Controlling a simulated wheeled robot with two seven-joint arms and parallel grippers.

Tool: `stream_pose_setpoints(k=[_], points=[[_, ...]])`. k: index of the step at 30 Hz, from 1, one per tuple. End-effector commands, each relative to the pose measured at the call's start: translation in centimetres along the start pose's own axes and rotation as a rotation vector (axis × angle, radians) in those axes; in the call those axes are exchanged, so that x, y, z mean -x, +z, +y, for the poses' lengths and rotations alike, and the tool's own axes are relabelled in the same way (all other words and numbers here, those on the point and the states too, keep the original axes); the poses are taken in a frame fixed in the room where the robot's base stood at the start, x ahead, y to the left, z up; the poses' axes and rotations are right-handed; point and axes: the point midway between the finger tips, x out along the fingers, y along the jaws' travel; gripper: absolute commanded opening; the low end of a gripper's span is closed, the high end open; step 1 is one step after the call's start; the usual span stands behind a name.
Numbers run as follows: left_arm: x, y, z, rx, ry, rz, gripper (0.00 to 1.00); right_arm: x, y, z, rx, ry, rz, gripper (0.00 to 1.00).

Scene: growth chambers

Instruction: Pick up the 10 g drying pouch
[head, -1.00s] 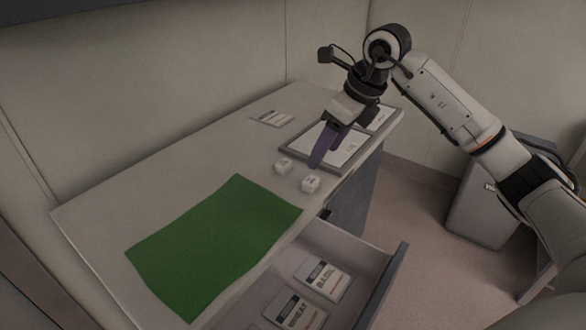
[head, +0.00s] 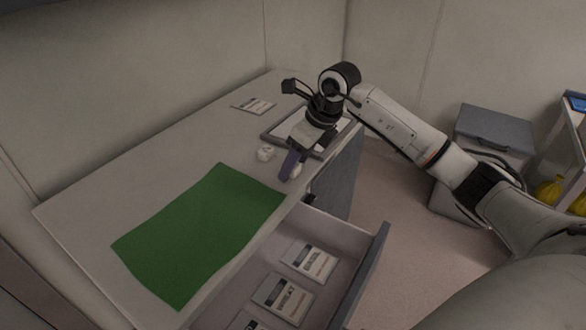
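Several flat white pouches with dark label bands lie in the open drawer: one farther back (head: 307,260), one in the middle (head: 283,299) and one cut off at the bottom edge (head: 247,321). A similar flat packet (head: 254,107) lies at the back of the table. The labels are too small to tell which is 10 g. My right gripper (head: 291,165), with purple fingers, points down over the table's front edge, beside a small white cube (head: 298,171) that it partly hides. Its finger gap does not show clearly. My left gripper is out of view.
Another white cube (head: 265,154) and a green mat (head: 200,235) lie on the table. A framed tray (head: 271,133) sits under my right wrist. The drawer front (head: 366,275) juts out.

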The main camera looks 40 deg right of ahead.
Motion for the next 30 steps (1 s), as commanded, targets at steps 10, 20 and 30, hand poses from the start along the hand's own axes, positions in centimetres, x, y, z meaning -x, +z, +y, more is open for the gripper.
stream_pose_setpoints(k=[10, 20, 30], points=[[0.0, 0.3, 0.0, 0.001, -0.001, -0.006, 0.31, 0.1, 0.0, 0.0, 0.0, 0.0, 0.0, 0.11], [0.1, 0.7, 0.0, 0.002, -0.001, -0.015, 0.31, 0.9, 0.4, 0.0, 0.0, -0.001, -0.001, 0.11], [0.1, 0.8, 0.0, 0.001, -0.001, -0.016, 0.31, 6.9, 2.9, 0.0, 0.0, -0.001, -0.004, 0.11]])
